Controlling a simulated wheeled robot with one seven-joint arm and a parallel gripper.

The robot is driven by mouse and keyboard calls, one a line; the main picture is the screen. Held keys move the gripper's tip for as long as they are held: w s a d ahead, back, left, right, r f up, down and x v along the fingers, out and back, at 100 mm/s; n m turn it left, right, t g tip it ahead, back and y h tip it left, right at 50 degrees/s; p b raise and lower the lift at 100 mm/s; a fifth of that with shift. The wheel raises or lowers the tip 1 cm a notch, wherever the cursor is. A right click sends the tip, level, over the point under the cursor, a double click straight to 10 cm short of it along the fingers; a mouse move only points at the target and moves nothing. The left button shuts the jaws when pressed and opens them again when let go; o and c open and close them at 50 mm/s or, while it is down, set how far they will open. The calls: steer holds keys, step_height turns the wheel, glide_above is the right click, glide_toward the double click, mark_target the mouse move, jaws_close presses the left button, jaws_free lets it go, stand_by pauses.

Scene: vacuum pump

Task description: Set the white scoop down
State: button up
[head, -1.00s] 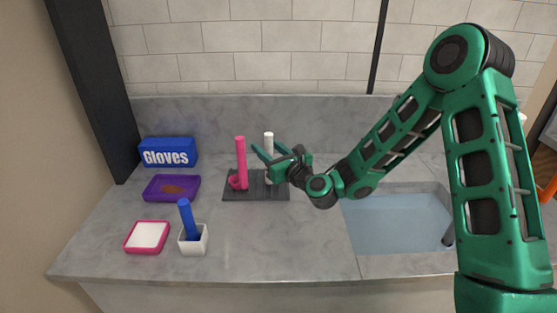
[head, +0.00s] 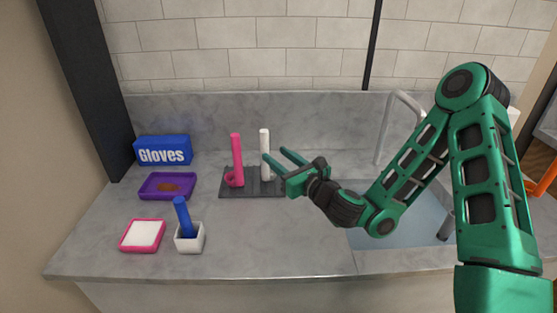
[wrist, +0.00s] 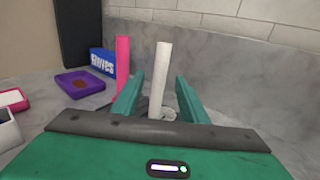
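The white scoop (head: 265,153) stands upright on the right part of a dark grey mat (head: 258,190), beside an upright pink scoop (head: 236,158). My gripper (head: 274,154) is just to the right of the white scoop, its fingers pointing left toward it. In the wrist view, the white scoop (wrist: 161,75) stands beyond and between the spread fingers of my gripper (wrist: 158,88), with gaps on both sides. My gripper is open and holds nothing. The foot of the white scoop is partly hidden by the gripper.
A blue gloves box (head: 163,150), a purple tray (head: 148,191) with brown contents, a pink-rimmed white dish (head: 143,235) and a white cup (head: 189,240) with a blue handle stand on the left. A sink (head: 400,236) lies behind my arm. The counter's front middle is clear.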

steer(key=shift+s+d+r, duration=0.1)
steer(key=shift+s+d, duration=0.1)
steer(key=shift+s, duration=0.05)
